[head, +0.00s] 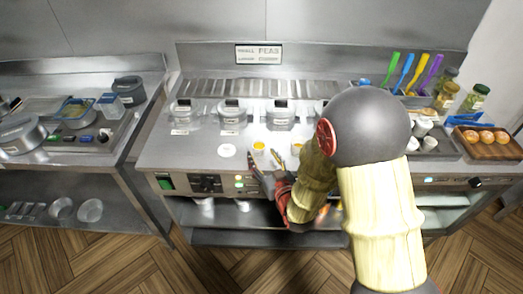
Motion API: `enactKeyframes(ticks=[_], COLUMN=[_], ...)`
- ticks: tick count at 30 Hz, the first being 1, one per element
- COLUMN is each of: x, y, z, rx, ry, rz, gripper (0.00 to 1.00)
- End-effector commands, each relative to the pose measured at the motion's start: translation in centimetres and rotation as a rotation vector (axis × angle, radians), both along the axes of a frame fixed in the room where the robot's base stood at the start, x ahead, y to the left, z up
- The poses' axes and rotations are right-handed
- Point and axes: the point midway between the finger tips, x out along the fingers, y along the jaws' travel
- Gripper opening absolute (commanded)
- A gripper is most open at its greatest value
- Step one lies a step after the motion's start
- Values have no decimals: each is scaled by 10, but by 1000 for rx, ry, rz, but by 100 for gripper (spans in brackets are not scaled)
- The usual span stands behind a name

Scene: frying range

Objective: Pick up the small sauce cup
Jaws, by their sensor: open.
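A small white sauce cup with yellow-orange contents (259,146) stands on the steel counter near its front edge, in the head view. A similar cup with yellow contents (296,147) stands a little to its right, partly behind my arm. A white round dish or cup (227,151) stands to the left. My gripper (265,158) is open at the counter's front edge, its fingers pointing toward the first cup from the near side. Whether the fingers touch the cup cannot be told. My arm hides the counter to the right.
Several lidded pots (232,113) stand in a row behind the cups. A control panel (207,184) runs below the front edge. Coloured utensils (408,70) and a wooden tray of round food (481,142) are at right. Bare counter (175,151) lies at left.

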Motion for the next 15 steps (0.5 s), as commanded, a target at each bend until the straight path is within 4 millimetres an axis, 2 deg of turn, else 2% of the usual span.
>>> enactKeyframes(ticks=[9,15], x=[39,56], y=[7,13], z=[-6,-8], rx=[0,-1], ry=[0,2], rz=[0,0], gripper=[55,55])
